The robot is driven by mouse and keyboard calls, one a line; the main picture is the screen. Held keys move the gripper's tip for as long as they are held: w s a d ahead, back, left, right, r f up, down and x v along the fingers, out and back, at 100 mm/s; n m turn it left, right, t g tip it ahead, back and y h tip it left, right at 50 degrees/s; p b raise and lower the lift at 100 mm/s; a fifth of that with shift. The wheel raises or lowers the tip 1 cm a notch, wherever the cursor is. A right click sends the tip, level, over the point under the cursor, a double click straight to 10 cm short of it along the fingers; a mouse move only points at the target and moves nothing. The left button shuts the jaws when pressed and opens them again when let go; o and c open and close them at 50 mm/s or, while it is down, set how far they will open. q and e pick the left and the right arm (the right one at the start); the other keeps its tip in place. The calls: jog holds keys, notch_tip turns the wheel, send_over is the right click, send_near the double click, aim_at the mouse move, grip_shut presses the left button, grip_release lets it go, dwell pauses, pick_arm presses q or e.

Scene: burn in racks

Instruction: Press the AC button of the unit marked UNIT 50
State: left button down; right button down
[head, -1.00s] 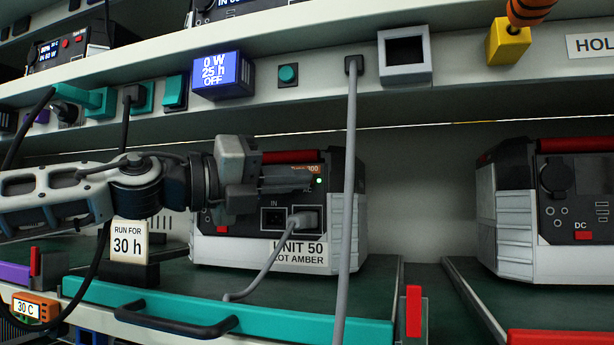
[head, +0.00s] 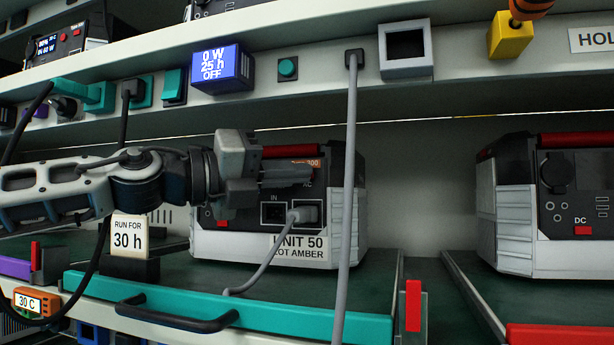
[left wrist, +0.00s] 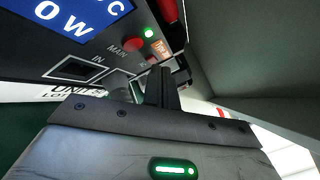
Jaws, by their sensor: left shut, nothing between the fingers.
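The unit marked UNIT 50 (head: 345,205) is a grey and black power unit with a red handle, sitting on a dark green tray on the shelf. My left gripper (head: 309,173) is shut and empty, its fingertips at the upper right of the unit's front, by the letters AC. In the left wrist view, the shut fingers (left wrist: 161,86) stand at the panel beside an orange label; they cover the AC button area. I cannot tell whether they touch it. A red MAIN button (left wrist: 134,44) and a lit green light (left wrist: 149,33) show there.
A grey cable (head: 348,180) hangs in front of the unit's right side. Another plug (head: 300,215) sits in its front socket. A teal bar (head: 270,318) with a black handle edges the tray. A second unit (head: 515,210) stands at the right.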

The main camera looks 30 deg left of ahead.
pick_arm(q)
jog(key=shift+s+d, duration=0.1)
jog(key=shift+s, duration=0.35)
jog(key=s+d+b, duration=0.1)
jog(key=s+b, duration=0.3)
jog(key=s, duration=0.2)
jog(key=shift+d, duration=0.2)
jog(key=shift+w, duration=0.1)
dwell(0.4)
jog(key=s+d+b, duration=0.2)
jog(key=s+b, duration=0.1)
jog(key=s, duration=0.4)
jog(key=shift+s+b, duration=0.4)
